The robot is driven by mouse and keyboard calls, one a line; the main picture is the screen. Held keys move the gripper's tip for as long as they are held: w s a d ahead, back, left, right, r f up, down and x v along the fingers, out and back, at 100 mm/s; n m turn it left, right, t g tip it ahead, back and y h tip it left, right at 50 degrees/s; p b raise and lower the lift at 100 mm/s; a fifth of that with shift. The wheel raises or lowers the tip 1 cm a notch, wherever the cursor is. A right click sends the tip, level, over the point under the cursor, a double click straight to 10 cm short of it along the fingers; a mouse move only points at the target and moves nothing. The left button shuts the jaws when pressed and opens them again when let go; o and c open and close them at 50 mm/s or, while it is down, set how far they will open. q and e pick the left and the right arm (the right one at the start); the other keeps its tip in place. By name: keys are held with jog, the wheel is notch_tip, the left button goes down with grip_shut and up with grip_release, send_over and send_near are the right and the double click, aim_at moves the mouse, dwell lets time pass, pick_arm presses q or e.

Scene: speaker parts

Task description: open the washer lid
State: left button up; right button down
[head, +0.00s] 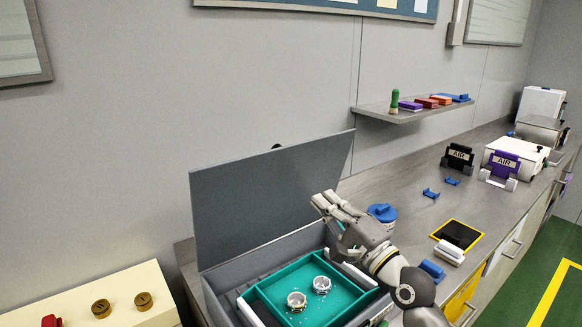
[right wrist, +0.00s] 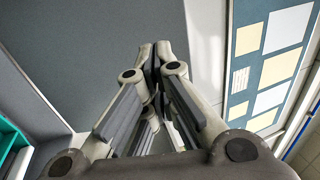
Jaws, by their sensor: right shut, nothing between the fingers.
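The washer is a grey box (head: 213,300) on the bench in the head view. Its flat grey lid (head: 265,200) stands up, tilted back toward the wall, so the box is open. A teal tray (head: 262,293) inside holds two small round metallic parts (head: 297,300). My right gripper (head: 318,199) is shut and empty, in front of the lid's lower right part. In the right wrist view the closed fingertips (right wrist: 155,50) point at a grey surface that looks like the lid (right wrist: 75,45); I cannot tell whether they touch it. My left gripper is not in view.
A blue round container (head: 382,212) stands right of my right gripper. Blue pieces (head: 432,268), a white piece (head: 449,252) and a yellow-edged black pad (head: 459,235) lie along the bench. A shelf (head: 400,116) hangs above. A cream box (head: 90,290) stands at lower left.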

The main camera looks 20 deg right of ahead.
aim_at(287, 162)
jog(key=p+x, duration=0.3)
jog(key=x, duration=0.8)
jog(key=shift+w+a+f, duration=0.1)
jog(key=shift+f, duration=0.05)
jog(key=shift+w+a, duration=0.1)
jog(key=shift+w, duration=0.35)
jog(key=p, duration=0.1)
jog(key=w+r+p, duration=0.1)
jog(key=p, duration=0.1)
jog(key=shift+w+a+r+g, duration=0.25)
jog(key=shift+w+a+g, duration=0.1)
jog(key=shift+g, duration=0.05)
jog(key=shift+f+p+x, duration=0.25)
jog(key=shift+p+x, duration=0.1)
jog(key=shift+x, duration=0.7)
jog(key=shift+w+a, duration=0.25)
jog(key=shift+w, duration=0.3)
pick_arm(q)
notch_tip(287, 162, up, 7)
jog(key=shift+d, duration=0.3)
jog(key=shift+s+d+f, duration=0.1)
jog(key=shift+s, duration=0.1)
pick_arm(e)
jog(key=shift+s, duration=0.15)
